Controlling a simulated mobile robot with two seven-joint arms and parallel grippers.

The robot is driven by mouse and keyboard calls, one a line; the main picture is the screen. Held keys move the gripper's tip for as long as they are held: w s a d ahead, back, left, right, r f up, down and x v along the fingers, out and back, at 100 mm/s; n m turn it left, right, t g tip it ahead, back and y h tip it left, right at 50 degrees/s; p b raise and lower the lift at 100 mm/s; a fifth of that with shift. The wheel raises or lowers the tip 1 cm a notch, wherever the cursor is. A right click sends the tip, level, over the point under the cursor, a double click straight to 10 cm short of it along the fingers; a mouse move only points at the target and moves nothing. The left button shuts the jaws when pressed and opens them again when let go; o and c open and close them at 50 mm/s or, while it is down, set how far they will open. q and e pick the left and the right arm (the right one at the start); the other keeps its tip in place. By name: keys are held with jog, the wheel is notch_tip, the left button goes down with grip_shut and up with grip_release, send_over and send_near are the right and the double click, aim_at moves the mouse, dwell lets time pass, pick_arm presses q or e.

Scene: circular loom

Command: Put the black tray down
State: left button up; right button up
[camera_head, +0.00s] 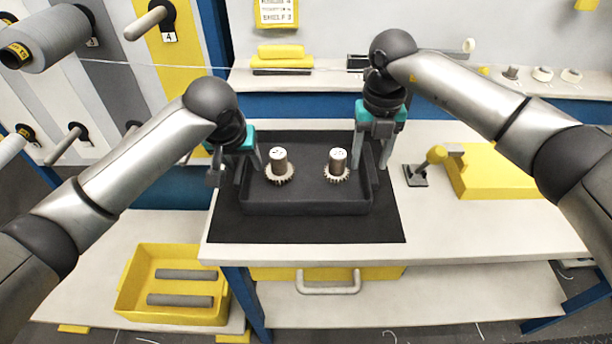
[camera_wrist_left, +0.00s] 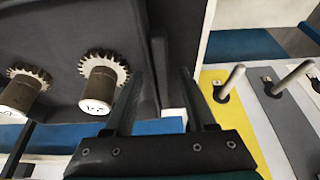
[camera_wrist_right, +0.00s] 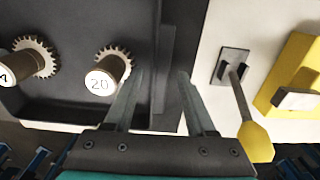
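The black tray (camera_head: 305,206) appears to rest level on the dark mat (camera_head: 307,230) on the table. Gaps show beside both strips.
A yellow block (camera_head: 490,172) and a yellow-knobbed lever (camera_head: 436,156) stand right of the tray. A yellow bin (camera_head: 172,315) with grey rods is low at left. A shelf with small parts runs behind. The table's front strip is clear.

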pick_arm(q)
jog(key=v, duration=1.2)
pick_arm(e)
notch_tip(320, 180, up, 12)
pick_arm(q)
jog(key=shift+s, duration=0.1)
dwell(0.6)
